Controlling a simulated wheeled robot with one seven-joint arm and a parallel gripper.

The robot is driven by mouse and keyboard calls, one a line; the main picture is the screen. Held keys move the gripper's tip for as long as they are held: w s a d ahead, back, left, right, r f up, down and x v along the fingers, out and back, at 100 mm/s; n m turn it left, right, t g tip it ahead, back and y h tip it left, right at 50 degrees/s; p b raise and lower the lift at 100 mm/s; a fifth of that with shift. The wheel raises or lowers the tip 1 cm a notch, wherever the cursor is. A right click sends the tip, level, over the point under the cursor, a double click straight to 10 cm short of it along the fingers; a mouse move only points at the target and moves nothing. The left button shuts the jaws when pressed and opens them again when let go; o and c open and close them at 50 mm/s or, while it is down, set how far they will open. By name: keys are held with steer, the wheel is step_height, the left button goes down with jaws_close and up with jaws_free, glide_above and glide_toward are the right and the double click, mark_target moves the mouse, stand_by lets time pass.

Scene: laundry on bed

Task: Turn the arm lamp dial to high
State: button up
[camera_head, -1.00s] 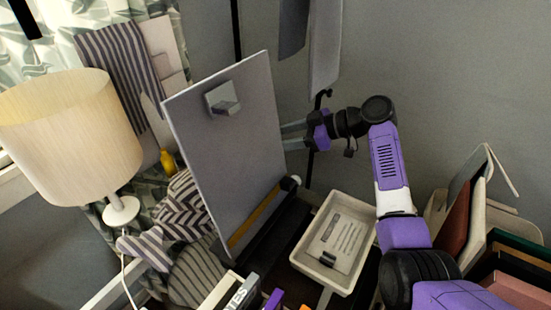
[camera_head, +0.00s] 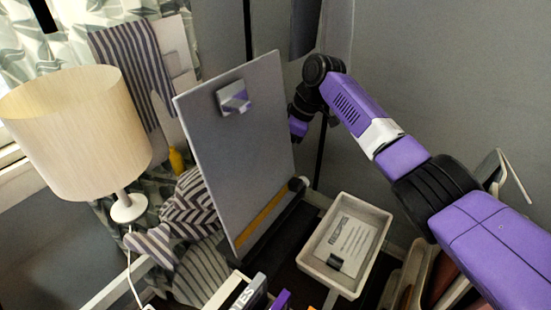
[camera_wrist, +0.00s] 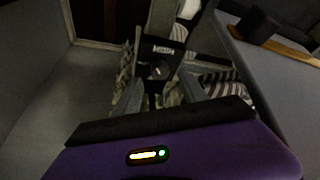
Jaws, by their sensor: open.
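In the wrist view a small round dial (camera_wrist: 158,70) with a pale pointer mark sits on a dark panel (camera_wrist: 165,60), below a small white label. I take this to be the arm lamp's dial; its setting is too small to read. My gripper (camera_wrist: 160,92) is open, its two grey fingers apart on either side below the dial, with nothing seen between them. I cannot tell how far the fingertips are from the dial. In the head view my gripper's fingers are hidden behind the grey upright board (camera_head: 240,160), and the dial is not visible.
The board stands close beside my wrist. A white table lamp (camera_head: 75,135) stands at left, with striped cloth (camera_head: 190,205) near it. A cream tray (camera_head: 375,235) lies below my arm. A dark pole (camera_head: 319,155) stands behind the board.

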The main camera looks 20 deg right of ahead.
steer(key=shift+x, duration=1.8)
jaws_close()
